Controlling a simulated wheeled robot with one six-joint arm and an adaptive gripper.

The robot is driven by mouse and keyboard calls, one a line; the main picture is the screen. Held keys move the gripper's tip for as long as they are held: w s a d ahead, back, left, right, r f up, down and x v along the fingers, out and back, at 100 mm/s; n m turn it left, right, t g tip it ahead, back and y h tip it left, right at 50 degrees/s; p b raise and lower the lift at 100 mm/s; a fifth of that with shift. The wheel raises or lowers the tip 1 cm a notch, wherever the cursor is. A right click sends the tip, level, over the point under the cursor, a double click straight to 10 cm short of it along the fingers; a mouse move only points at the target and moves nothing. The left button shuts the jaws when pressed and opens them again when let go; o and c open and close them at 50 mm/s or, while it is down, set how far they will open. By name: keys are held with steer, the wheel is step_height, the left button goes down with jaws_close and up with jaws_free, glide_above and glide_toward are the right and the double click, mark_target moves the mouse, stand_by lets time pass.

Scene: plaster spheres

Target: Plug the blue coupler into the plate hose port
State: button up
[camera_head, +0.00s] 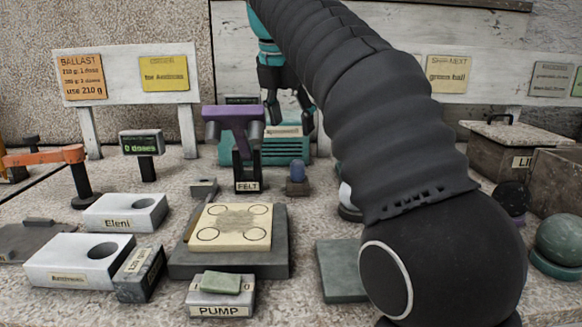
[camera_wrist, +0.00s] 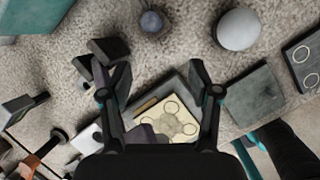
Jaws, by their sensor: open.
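The blue coupler (camera_head: 298,172) stands upright on a small brown block, right of the FELT stand. What seems to be its rounded top shows near the upper edge of the wrist view (camera_wrist: 151,21). The cream plate (camera_head: 232,225), marked with several circles, lies on a dark slab; it also shows between my fingers in the wrist view (camera_wrist: 180,124). A small grey block (camera_head: 203,187) sits behind the plate; I cannot tell whether it is the hose port. My gripper (camera_head: 288,115) is open and empty, pointing down, above and behind the coupler in the head view.
A purple-headed tool (camera_head: 233,125) stands in the FELT holder (camera_head: 247,184) close to the coupler. A teal box (camera_head: 285,147) is behind. The PUMP block (camera_head: 220,300) with a green bar is in front. A green-grey slab (camera_head: 341,270) lies right of the plate.

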mark_target(296, 162)
steer(key=shift+n, duration=0.9)
steer(key=x, duration=0.4)
steer(key=w+x, duration=0.1)
steer(key=x, duration=0.4)
steer(key=w+x, duration=0.1)
steer(key=x, duration=0.4)
steer(key=shift+a+r, duration=0.2)
steer(key=shift+r, duration=0.05)
jaws_close()
